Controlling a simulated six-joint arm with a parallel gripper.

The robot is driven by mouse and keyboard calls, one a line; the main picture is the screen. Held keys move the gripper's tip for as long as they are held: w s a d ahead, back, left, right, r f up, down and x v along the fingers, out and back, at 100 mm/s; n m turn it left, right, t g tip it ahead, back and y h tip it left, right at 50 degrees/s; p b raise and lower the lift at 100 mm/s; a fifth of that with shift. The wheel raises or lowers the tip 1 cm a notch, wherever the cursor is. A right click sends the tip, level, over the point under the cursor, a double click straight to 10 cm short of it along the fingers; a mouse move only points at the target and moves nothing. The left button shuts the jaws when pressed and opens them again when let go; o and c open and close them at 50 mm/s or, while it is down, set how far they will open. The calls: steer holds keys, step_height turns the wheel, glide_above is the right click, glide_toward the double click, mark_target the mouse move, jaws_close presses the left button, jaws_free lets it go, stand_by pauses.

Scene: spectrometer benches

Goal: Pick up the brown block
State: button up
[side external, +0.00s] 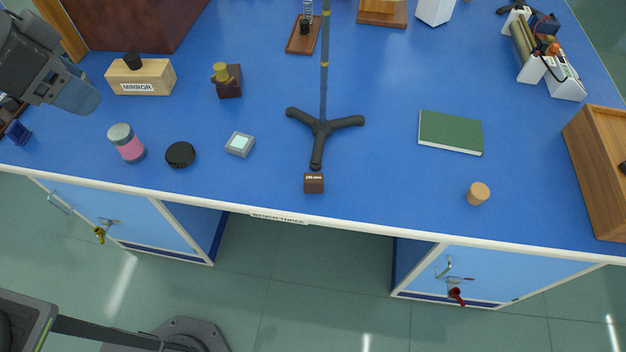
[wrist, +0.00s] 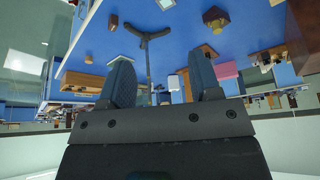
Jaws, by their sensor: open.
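The small dark brown block (side external: 314,183), with a pale label on its top, sits on the blue bench close to the front edge, just in front of the black tripod foot (side external: 321,128). My gripper (side external: 78,97) is at the upper left of the side view, above the bench and far from the block. In the wrist view the two dark fingers of my gripper (wrist: 162,80) stand apart with nothing between them. The tripod stand (wrist: 147,38) shows beyond them. I cannot tell for sure which thing there is the brown block.
A pink and grey jar (side external: 126,143), a black puck (side external: 180,154) and a small grey device (side external: 240,144) lie left of the block. A green book (side external: 450,132) and a cork (side external: 478,193) lie right. The tripod's tall rod (side external: 324,70) rises behind the block.

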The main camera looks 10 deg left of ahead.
steer(key=w+d+f+m+g+h, duration=0.15)
steer(key=w+d+f+m, duration=0.35)
steer(key=d, duration=0.5)
steer(key=m+g, duration=0.2)
steer(key=m, duration=0.2)
glide_toward(312, 178)
steer(key=x, duration=0.5)
steer(key=shift+a+f, duration=0.25)
steer(key=shift+f, duration=0.05)
steer(key=shift+h, duration=0.25)
steer(key=shift+x, duration=2.9)
steer(key=shift+d+r, duration=0.1)
steer(key=shift+d, duration=0.05)
steer(key=c, duration=1)
steer(key=shift+r, duration=0.1)
